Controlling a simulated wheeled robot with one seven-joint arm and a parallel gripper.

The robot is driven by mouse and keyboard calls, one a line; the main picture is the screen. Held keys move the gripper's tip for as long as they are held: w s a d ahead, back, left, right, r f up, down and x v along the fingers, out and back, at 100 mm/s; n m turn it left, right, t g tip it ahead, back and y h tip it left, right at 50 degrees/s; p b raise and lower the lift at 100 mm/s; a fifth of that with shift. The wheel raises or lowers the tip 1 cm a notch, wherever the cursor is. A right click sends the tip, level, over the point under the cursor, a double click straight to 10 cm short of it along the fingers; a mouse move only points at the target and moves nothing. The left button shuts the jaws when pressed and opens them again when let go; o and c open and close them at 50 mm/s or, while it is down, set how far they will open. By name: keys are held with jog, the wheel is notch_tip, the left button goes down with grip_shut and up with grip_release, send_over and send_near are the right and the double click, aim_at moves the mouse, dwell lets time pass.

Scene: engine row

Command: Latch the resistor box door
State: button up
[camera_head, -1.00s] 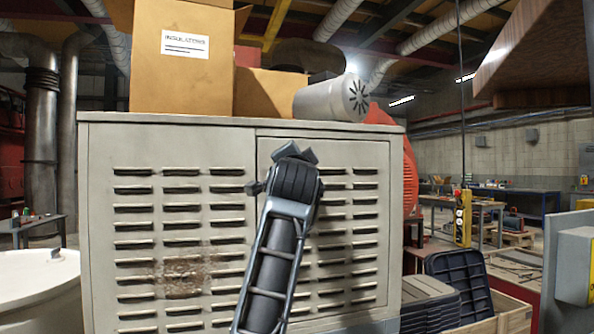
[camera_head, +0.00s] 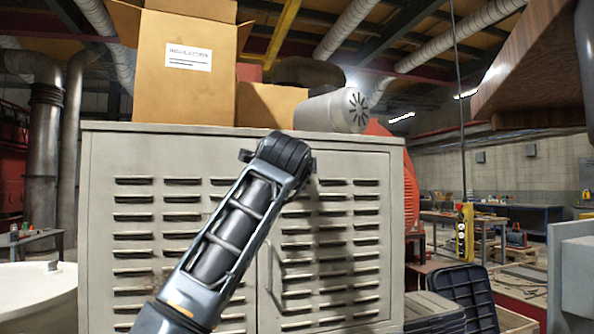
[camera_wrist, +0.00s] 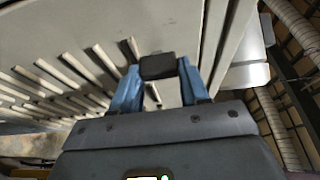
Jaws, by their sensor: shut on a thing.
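The resistor box is a large grey louvred cabinet (camera_head: 165,160), filling the middle of the head view. Its door (camera_head: 352,165) is the louvred right panel, with a slim upright handle (camera_head: 270,266) near its left edge. Whether the door is flush cannot be told. My arm crosses the front of the box and hides my gripper in the head view. In the wrist view my gripper's blue fingers (camera_wrist: 158,78) are closed on a small dark block (camera_wrist: 157,66), close to the louvred face. The block looks like a latch knob; what it is fixed to is hidden.
An open cardboard carton (camera_head: 185,75), a smaller box (camera_head: 268,106) and a grey cylinder (camera_head: 325,112) sit on the cabinet top. A white drum (camera_head: 35,292) stands at left. Dark crates (camera_head: 465,295) lie at lower right.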

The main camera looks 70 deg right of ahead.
jog(key=shift+f, duration=0.1)
dwell(0.3)
jog(key=o, duration=1.1)
jog(key=shift+c, duration=0.2)
jog(key=shift+a, duration=0.1)
jog(key=b+v, duration=0.1)
jog(key=v, duration=0.6)
jog(key=shift+s+a, duration=0.15)
jog(key=shift+a, duration=0.1)
